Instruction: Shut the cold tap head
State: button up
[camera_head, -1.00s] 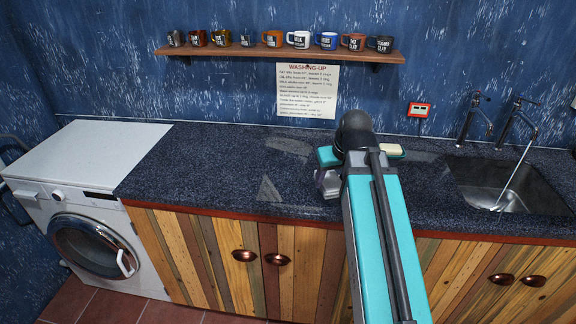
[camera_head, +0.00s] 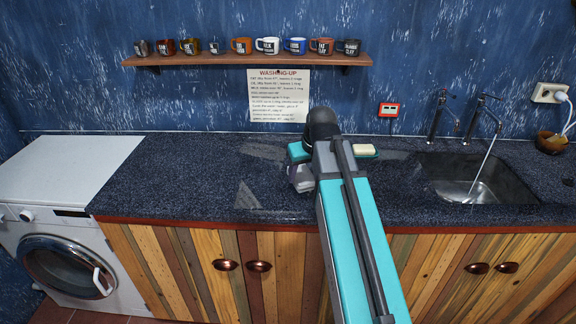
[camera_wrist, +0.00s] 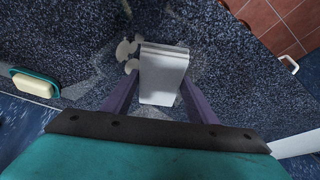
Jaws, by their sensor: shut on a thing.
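Two dark taps stand at the back of the sink (camera_head: 462,205): a left tap (camera_head: 437,115) and a right tap (camera_head: 483,118), each with a head on top. A thin stream of water runs from the right tap's spout into the basin. I cannot tell from markings which is cold. My gripper (camera_head: 300,178) is over the counter, well left of the taps and partly hidden by my arm. In the wrist view, my gripper (camera_wrist: 160,82) is shut on a pale grey block (camera_wrist: 163,72), held between its purple fingers. The taps are not in the wrist view.
A soap bar (camera_head: 363,149) lies in a teal dish right of my gripper. A mug shelf (camera_head: 250,59) hangs above. A washing machine (camera_head: 70,255) stands left. A brown bowl (camera_head: 551,142) is right of the sink. The dark counter (camera_head: 180,175) is mostly clear.

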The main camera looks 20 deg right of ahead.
jog(key=shift+w+a+f+p, duration=0.15)
jog(key=shift+w+p, duration=0.1)
jog(key=shift+w, duration=1.45)
jog(key=shift+w+f+p, duration=0.15)
jog(key=shift+w+p, duration=0.15)
jog(key=shift+w, duration=1.45)
jog(key=shift+w+a+f+p, duration=0.15)
jog(key=shift+w+p, duration=0.1)
jog(key=shift+w, duration=1.45)
jog(key=shift+d, duration=0.1)
jog(key=shift+w, duration=0.55)
jog(key=shift+s+f+p, duration=0.15)
jog(key=shift+f+p, duration=0.4)
jog(key=shift+f, duration=1.25)
jog(key=shift+f, duration=0.15)
jog(key=o, duration=0.9)
jog(key=shift+b+v, duration=0.75)
jog(key=shift+v, duration=5.4)
